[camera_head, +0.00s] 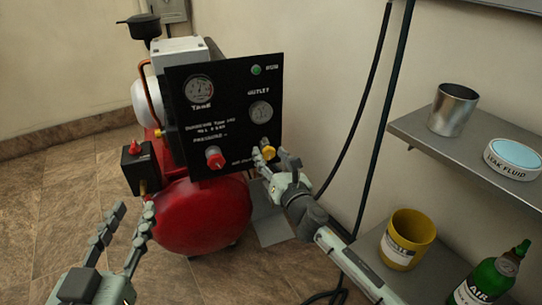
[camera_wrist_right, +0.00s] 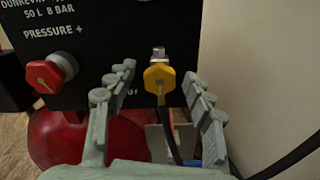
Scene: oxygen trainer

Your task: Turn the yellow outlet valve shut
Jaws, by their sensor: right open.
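The yellow outlet valve (camera_head: 268,152) sits at the lower right of the black panel (camera_head: 225,112) on the red compressor. In the right wrist view the yellow valve (camera_wrist_right: 159,78) has its handle hanging downward below a metal fitting, with a dark hose running down behind it. My right gripper (camera_head: 272,158) is at the valve; in the wrist view its fingers (camera_wrist_right: 158,88) are open on either side of the handle, with gaps on both sides. My left gripper (camera_head: 122,225) is open and empty at the lower left, away from the panel.
A red pressure knob (camera_head: 214,158) is on the panel left of the valve. The red tank (camera_head: 203,215) is below. Shelves at the right hold a metal cup (camera_head: 453,110), a leak fluid tub (camera_head: 513,158), a yellow pot (camera_head: 407,240) and a green bottle (camera_head: 493,277). Dark hoses hang along the wall.

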